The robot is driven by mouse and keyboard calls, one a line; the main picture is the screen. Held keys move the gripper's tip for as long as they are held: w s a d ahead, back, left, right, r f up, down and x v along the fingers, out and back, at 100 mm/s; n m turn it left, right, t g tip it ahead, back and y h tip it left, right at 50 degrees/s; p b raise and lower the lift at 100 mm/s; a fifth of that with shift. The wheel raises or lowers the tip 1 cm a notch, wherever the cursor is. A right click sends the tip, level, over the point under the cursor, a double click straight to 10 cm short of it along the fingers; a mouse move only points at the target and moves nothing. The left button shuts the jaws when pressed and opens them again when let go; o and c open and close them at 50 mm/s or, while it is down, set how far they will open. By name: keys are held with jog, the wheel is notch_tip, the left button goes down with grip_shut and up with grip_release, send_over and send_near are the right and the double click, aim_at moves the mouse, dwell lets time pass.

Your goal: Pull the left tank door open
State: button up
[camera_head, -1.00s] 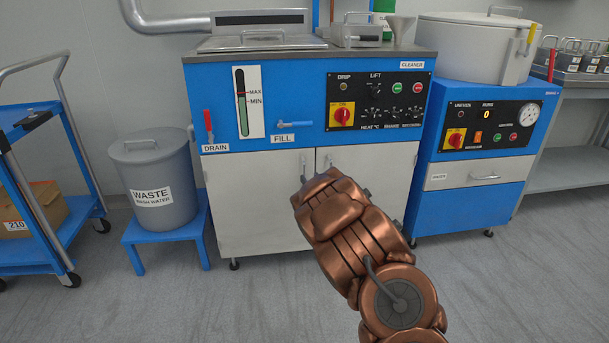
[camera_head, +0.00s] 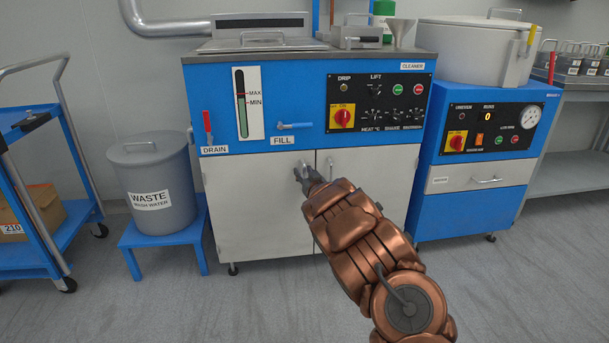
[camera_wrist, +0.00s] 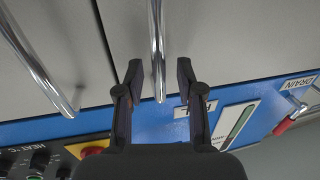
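The left tank door (camera_head: 258,205) is a pale grey panel under the blue cleaner front, and it looks closed. Its chrome bar handle (camera_wrist: 157,35) runs between my fingers in the wrist view; my gripper mostly hides it in the head view. My gripper (camera_head: 306,172) is at the upper right corner of this door. In the wrist view my gripper (camera_wrist: 159,75) is open, one finger on each side of the bar, with a visible gap on both sides. The right door (camera_head: 375,185) is closed, with its own handle (camera_wrist: 45,65) to the left in the wrist view.
The cleaner's control panel (camera_head: 380,102) and blue fill tap (camera_head: 295,126) are above the doors. A grey waste bin (camera_head: 152,185) on a blue stand (camera_head: 165,236) is left of the cabinet. A blue cabinet (camera_head: 462,208) stands at right. The floor before the left door is clear.

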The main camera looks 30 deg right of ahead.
grip_shut()
dwell(0.3)
dwell(0.5)
